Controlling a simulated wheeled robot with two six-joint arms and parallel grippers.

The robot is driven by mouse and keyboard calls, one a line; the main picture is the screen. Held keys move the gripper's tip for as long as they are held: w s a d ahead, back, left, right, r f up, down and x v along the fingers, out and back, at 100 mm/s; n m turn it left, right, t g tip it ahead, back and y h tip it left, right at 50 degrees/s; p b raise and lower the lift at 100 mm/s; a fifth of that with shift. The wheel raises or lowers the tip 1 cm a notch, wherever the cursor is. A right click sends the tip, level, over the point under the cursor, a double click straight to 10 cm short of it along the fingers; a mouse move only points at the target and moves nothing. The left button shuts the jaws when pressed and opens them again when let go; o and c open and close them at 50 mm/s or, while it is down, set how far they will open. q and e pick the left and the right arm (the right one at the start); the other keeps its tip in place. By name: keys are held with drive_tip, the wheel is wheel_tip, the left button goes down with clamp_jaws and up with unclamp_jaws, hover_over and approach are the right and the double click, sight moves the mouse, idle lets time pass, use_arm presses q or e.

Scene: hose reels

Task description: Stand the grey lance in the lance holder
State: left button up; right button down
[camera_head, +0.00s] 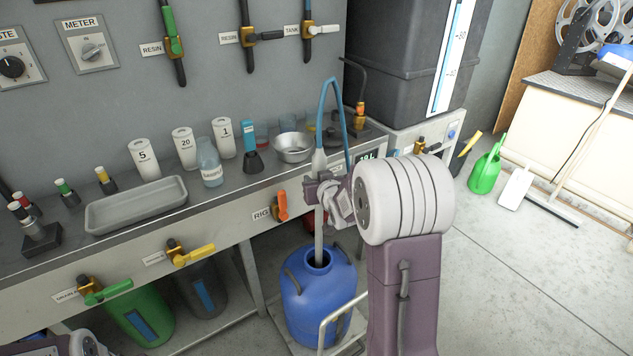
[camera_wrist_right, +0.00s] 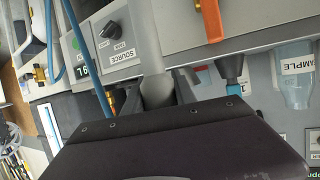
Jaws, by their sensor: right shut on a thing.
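The grey lance (camera_head: 319,229) is upright, with a blue hose (camera_head: 323,100) looping from its top. My right gripper (camera_head: 328,192) is shut on it near its upper part. The lance's lower end reaches the open mouth of the blue drum (camera_head: 316,306); how far it is inside is hidden. In the right wrist view the lance (camera_wrist_right: 151,45) runs up from between the fingers (camera_wrist_right: 160,98). I cannot make out the lance holder for sure. My left gripper is not in view.
The bench (camera_head: 235,196) holds a grey tray (camera_head: 137,204), a sample bottle (camera_head: 209,163), white canisters and a metal bowl (camera_head: 293,147). An orange valve handle (camera_head: 281,206) sits on its front, left of the lance. The drum stands on a trolley with a pale rail (camera_head: 340,308).

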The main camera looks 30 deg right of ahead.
wheel_tip(320, 180, up, 17)
drive_tip(key=p, duration=1.3)
drive_tip(key=shift+p, duration=0.4)
